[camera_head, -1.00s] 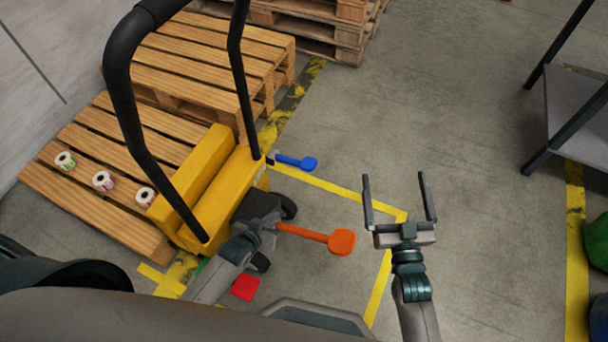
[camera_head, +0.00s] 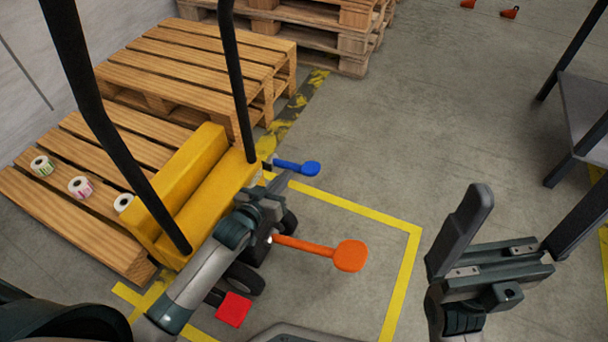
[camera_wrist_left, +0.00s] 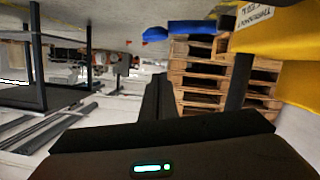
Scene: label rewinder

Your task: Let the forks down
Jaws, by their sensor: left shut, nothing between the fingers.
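The yellow lifting truck (camera_head: 203,178) with a black handle (camera_head: 88,100) stands at left. A blue pedal (camera_head: 310,168) sticks out at its side, an orange pedal (camera_head: 349,255) lies nearer, and a red pedal (camera_head: 233,309) sits lowest. My left gripper (camera_head: 283,181) is shut and empty, just below the stem of the blue pedal; I cannot tell whether it touches. The blue pedal (camera_wrist_left: 188,27) also shows at the top of the left wrist view, beyond the fingers. My right gripper (camera_head: 518,222) is open and empty over the floor at right. The forks are hidden.
A wooden pallet (camera_head: 60,215) with three label rolls (camera_head: 80,187) lies left of the truck. Another pallet (camera_head: 190,62) and a pallet stack (camera_head: 350,35) stand behind. A dark-framed table (camera_head: 585,110) is at right. The floor between is clear, marked with yellow lines.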

